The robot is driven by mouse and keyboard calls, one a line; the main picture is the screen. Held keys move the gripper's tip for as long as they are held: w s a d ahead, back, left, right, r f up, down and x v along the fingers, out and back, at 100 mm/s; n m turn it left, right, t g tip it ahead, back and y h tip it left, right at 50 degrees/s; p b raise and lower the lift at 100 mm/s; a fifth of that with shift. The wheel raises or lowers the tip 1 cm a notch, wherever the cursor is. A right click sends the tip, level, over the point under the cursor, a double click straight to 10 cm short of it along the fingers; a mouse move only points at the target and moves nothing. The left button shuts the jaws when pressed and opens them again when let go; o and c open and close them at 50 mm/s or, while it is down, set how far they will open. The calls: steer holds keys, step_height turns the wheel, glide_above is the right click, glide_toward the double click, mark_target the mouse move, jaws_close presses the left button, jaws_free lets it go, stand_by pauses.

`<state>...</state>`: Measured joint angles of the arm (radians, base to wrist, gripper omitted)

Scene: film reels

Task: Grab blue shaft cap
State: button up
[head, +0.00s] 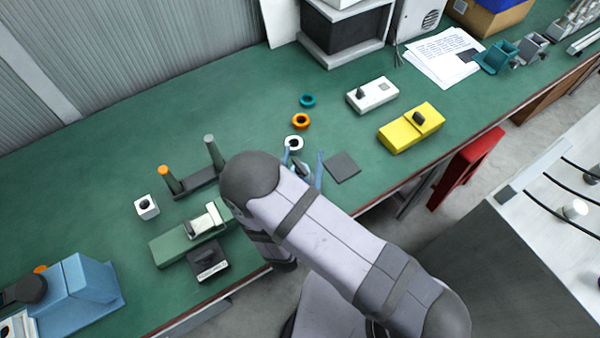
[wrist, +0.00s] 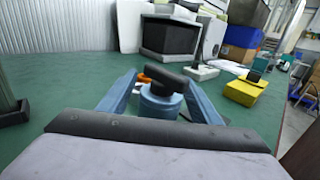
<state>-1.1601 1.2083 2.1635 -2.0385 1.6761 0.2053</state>
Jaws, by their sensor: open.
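In the wrist view, a blue round piece with a dark bar-shaped knob (wrist: 160,100) stands between the two blue fingers of my gripper (wrist: 158,78). It looks like the blue shaft cap, though I cannot tell for certain. In the head view my gripper (head: 303,156) is open over the bench, its fingers spread around a small pale blue part (head: 301,169). The arm hides much of it. I cannot tell whether either finger touches the piece.
On the green bench, white (head: 293,136), orange (head: 301,115) and teal rings (head: 308,96) lie beyond my gripper. A dark flat pad (head: 342,168) lies to its right. A two-post stand (head: 190,192) is left. White (head: 374,98) and yellow blocks (head: 402,134) stand right.

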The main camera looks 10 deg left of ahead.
steer(key=c, duration=1.3)
steer(key=shift+r, duration=0.1)
steer(key=shift+r, duration=4.9)
